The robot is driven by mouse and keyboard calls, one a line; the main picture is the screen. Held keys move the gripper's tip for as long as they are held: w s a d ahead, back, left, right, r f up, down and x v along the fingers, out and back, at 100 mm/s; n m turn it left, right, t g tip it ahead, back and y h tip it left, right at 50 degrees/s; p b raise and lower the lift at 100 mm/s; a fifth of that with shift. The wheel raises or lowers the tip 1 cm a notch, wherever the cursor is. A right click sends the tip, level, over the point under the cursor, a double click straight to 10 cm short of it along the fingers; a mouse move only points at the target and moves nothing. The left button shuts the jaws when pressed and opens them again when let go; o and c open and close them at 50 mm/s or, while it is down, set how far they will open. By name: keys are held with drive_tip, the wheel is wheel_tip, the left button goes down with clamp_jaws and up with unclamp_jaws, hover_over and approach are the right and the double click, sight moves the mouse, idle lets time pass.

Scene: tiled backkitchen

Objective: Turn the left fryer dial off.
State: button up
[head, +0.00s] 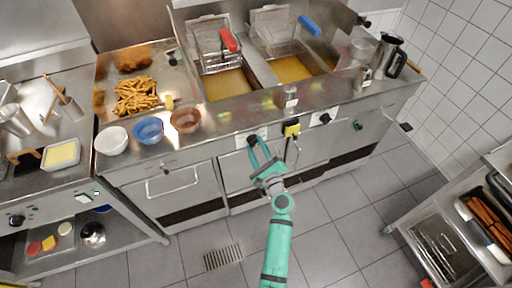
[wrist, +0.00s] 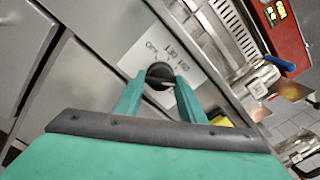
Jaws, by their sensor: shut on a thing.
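The left fryer dial (wrist: 160,75) is a round black knob on a white label plate (wrist: 137,62) with printed lettering, partly hidden by my fingers. In the head view the left dial (head: 252,140) sits on the fryer front below the left oil well. My gripper (wrist: 160,92) has its two teal fingers on either side of the dial, shut on it. In the head view my gripper (head: 258,147) reaches up to the fryer front from below. The right fryer dial (head: 325,118) is black on a white plate, farther right.
The fryer has two baskets, with a red handle (head: 229,40) and a blue handle (head: 309,25). A yellow block (head: 291,129) sits on the front between the dials. Bowls, including a blue one (head: 148,130), stand on the counter to the left. The floor before the fryer is clear.

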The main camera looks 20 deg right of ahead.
drive_tip(key=n, duration=0.3)
drive_tip(key=shift+a, duration=0.15)
drive_tip(key=n, duration=1)
drive_tip(key=shift+n, duration=0.3)
drive_tip(key=n, duration=0.8)
drive_tip(key=shift+r+n, duration=0.1)
drive_tip(key=shift+n, duration=0.2)
drive_tip(key=o, duration=1)
